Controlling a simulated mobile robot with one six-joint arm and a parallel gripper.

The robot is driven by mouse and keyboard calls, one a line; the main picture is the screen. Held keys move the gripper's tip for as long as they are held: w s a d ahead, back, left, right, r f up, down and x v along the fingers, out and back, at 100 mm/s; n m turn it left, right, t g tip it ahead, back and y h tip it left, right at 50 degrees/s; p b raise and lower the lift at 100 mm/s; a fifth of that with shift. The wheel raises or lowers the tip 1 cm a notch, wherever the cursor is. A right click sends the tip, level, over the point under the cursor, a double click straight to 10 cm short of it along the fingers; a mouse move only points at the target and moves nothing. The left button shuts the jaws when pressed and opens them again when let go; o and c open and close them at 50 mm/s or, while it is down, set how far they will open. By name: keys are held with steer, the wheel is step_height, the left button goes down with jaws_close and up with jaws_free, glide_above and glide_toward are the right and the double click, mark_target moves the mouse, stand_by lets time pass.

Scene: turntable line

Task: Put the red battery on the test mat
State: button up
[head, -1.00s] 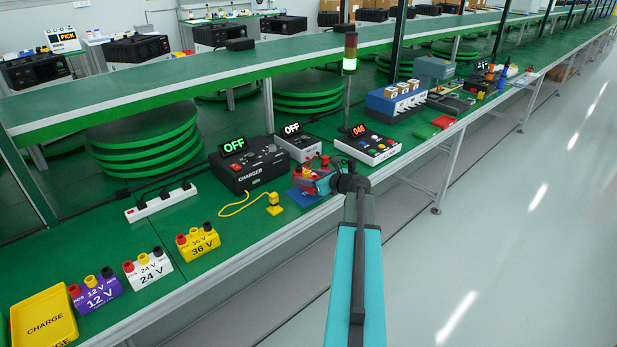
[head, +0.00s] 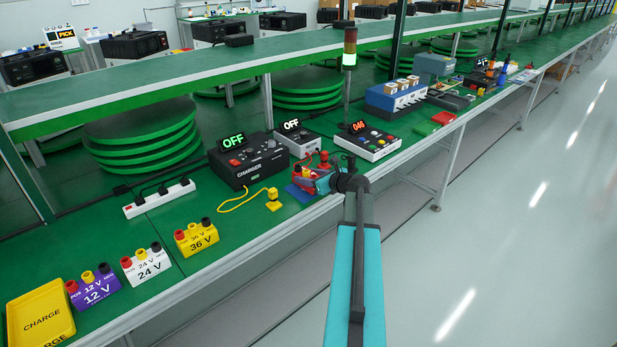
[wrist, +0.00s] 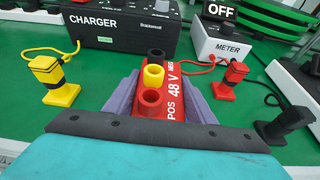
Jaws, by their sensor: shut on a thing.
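The red battery (head: 307,173) is at my gripper (head: 316,180) in the head view, over or on the blue test mat (head: 299,194). The wrist view shows the battery (wrist: 173,108) marked 48 V, with red, yellow and black terminals, upright between greyish-purple surfaces. My gripper is shut on the battery. I cannot tell whether its base touches the mat. The fingertips are hard to make out, and my arm hides part of the mat.
A yellow probe (wrist: 54,80) stands left of the battery, a red probe (wrist: 229,82) right, and a black probe (wrist: 285,122) farther right. The charger (head: 248,160) and meter (head: 295,138) stand behind. Yellow, white and purple batteries stand left, near a yellow CHARGE tray (head: 66,322).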

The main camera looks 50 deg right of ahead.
steer(key=shift+f, duration=0.4)
stand_by(0.3)
steer(key=o, duration=1.8)
steer(key=shift+f, duration=0.15)
steer(key=shift+s, duration=0.1)
steer(key=b+v, duration=0.1)
steer(key=v, duration=1.2)
steer(key=shift+s+r, duration=0.25)
steer(key=shift+s, duration=0.05)
